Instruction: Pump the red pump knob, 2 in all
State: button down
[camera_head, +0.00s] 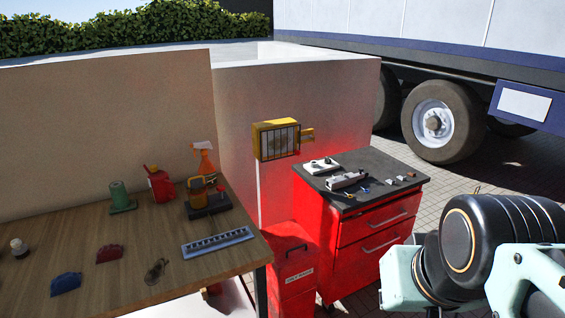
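A small red knob (221,189) shows on the right part of a dark-based device (209,206) on the wooden table. The device also carries a yellow-amber body (197,192). The knob is small in this view, and I cannot tell whether it is up or pressed down. My gripper is not in view. Only black and pale green links of my arm show at the lower right, well away from the table and the knob.
A spray bottle (206,160), a red can (160,184) and a green object (121,197) stand near the device on the wooden table (110,275). A grey strip (217,242) lies in front. A red tool cabinet (375,230) stands to the right.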

aim_at(220, 188)
jog(key=i+j+z, duration=0.45)
jog(key=j, duration=0.25)
jog(key=i+j, duration=0.15)
jog(key=j, duration=0.25)
jog(key=i+j+z, duration=0.1)
jog(key=j, duration=0.3)
jog(key=i+j, duration=0.15)
jog(key=j, duration=0.25)
jog(key=k+l, duration=0.35)
jog(key=i+j, duration=0.35)
